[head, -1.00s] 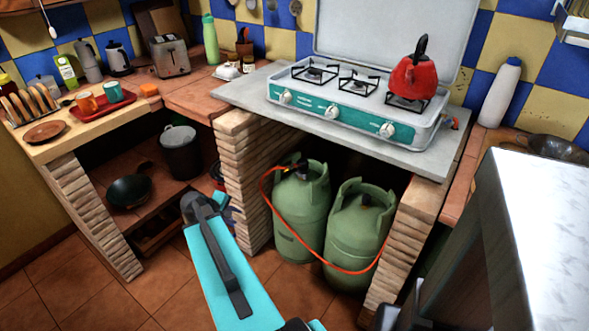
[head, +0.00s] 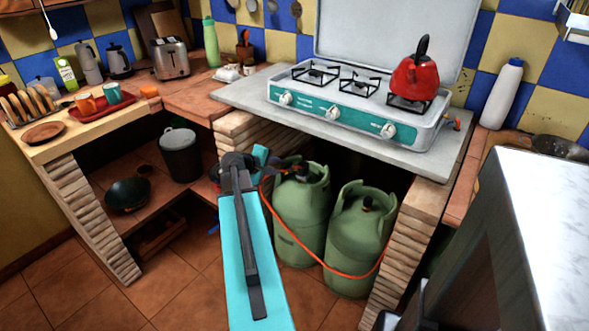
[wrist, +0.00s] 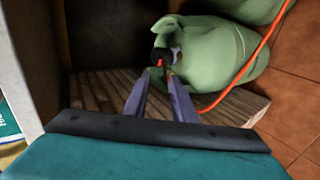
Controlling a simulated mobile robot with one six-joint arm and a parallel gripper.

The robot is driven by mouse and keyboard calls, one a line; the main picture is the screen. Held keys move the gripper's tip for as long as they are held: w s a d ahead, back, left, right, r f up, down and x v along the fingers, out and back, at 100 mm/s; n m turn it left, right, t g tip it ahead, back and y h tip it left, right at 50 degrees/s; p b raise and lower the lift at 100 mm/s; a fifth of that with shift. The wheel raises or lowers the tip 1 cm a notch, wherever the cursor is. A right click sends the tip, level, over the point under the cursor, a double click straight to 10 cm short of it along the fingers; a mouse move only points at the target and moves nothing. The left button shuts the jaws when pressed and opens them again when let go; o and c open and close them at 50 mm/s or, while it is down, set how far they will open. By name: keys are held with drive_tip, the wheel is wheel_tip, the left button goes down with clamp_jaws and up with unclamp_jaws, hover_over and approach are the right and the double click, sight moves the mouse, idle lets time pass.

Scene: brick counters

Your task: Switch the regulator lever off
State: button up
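The regulator (wrist: 157,54) is a small black piece with a red lever (wrist: 160,63), on top of the left green gas cylinder (head: 301,215). The cylinder also shows in the wrist view (wrist: 215,65). My gripper (wrist: 159,77) is open, its two fingers pointing at the regulator with the red lever seen between their tips. I cannot tell whether the fingers touch it. In the head view my arm partly hides the gripper, and the lever's position is too small to read.
Brick pillars (head: 405,240) flank the cylinders under the stone counter (head: 240,95). A stove (head: 350,108) with a red kettle (head: 416,75) stands above.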

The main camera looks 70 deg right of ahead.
sight(296, 167)
drive_tip(key=shift+d, duration=0.1)
drive_tip(key=x, duration=1.3)
drive_tip(key=shift+s+d+f, duration=0.15)
drive_tip(key=shift+d+f, duration=0.05)
drive_tip(key=shift+f, duration=0.1)
clamp_jaws()
drive_tip(key=shift+a, duration=0.15)
